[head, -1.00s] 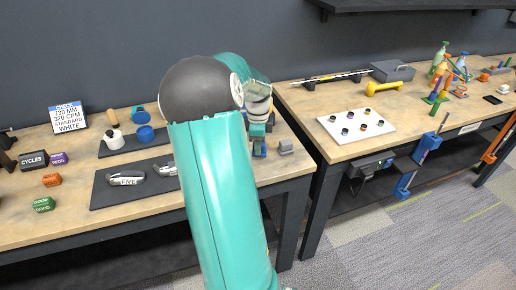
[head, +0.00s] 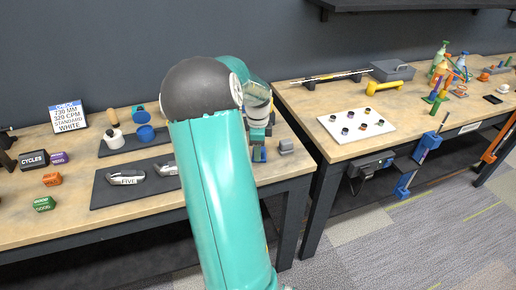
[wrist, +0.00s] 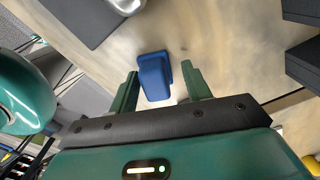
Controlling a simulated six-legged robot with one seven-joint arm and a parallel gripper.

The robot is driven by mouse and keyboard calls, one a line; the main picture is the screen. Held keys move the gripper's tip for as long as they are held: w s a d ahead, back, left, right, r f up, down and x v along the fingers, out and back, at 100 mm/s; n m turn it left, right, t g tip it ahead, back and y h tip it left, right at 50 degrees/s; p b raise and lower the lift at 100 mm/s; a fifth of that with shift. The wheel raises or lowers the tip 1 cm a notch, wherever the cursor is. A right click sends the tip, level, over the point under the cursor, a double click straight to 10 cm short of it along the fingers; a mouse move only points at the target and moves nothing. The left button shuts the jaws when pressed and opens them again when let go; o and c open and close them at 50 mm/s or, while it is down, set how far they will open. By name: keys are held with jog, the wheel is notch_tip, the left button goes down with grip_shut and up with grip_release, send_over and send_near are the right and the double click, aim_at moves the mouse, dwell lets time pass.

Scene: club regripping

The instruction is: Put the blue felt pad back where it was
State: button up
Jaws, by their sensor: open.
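A small blue block-like piece (wrist: 154,77), which looks like the blue felt pad, stands on the wooden bench in the wrist view. It lies between and just beyond the two green fingertips of my gripper (wrist: 160,78). In the head view the blue piece (head: 259,154) shows low under my gripper (head: 258,138), near the bench's right end, partly hidden by my arm.
A grey block (head: 286,146) sits just right of the blue piece. A dark mat (head: 108,192) with metal tools lies to the left. A second bench (head: 350,150) stands to the right.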

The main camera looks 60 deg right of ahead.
notch_tip(320, 180, up, 12)
dwell(0.4)
jog(key=w+a+r+n+t, duration=0.1)
jog(key=w+a+r+n, duration=0.15)
jog(key=a+n, duration=0.45)
jog(key=w+a+r+n+t, duration=0.1)
jog(key=w+a+r+n, duration=0.2)
jog(key=a, duration=0.8)
jog(key=w+a+r+n+t, duration=0.1)
jog(key=w+a+n, duration=0.4)
jog(key=a, duration=0.3)
jog(key=s+a+n+t, duration=0.1)
jog(key=s+a+n, duration=0.2)
jog(key=a+n, duration=0.5)
jog(key=s+a+f+n+t, duration=0.1)
jog(key=s+a+n, duration=0.3)
jog(key=a+n, duration=0.4)
jog(key=a, duration=0.7)
jog(key=shift+f+n+t, duration=0.15)
jog(key=shift+n+t, duration=0.15)
